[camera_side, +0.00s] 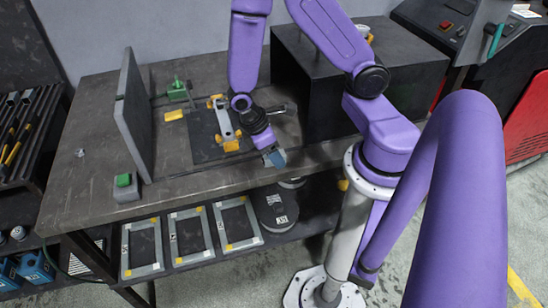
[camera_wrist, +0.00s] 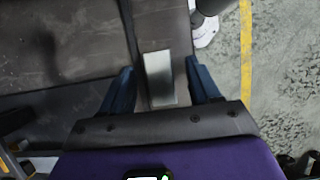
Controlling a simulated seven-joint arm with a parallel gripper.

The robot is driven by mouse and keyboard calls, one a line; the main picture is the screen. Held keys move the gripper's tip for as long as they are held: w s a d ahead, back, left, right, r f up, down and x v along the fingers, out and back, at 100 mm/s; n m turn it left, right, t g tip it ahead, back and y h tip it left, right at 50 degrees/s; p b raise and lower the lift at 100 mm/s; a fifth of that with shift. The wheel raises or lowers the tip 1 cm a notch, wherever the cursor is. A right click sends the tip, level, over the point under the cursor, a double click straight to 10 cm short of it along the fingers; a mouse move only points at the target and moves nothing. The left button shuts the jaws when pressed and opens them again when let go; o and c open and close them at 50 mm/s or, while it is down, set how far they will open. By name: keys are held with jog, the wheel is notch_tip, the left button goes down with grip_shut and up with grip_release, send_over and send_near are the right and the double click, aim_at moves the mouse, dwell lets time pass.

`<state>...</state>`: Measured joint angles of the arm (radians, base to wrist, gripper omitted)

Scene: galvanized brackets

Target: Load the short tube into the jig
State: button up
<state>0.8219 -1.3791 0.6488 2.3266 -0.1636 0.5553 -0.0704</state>
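My gripper (camera_side: 274,158) is low over the front edge of the workbench in the side view, tilted. In the wrist view its two blue fingers (camera_wrist: 160,75) stand apart. A short grey metallic rectangular piece (camera_wrist: 159,78), apparently the short tube, shows between them with a dark gap on each side. I see no contact with either finger, and its height is unclear. The jig (camera_side: 207,149) is a dark plate on the bench with a pale upright part and yellow pieces, to the left of my gripper. My arm covers part of it.
A tall grey panel (camera_side: 133,110) stands at the bench's left, with a green-topped box (camera_side: 126,187) before it. A large black box (camera_side: 400,75) stands at the back right. Grey frames (camera_side: 187,234) and a dark round item (camera_side: 275,211) are on the lower shelf.

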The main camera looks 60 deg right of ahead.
grip_shut()
jog(key=shift+r, duration=0.15)
jog(key=shift+r, duration=1.45)
jog(key=s+r, duration=1)
jog(key=s, duration=0.3)
jog(key=shift+s+a, duration=0.25)
jog(key=shift+s, duration=0.15)
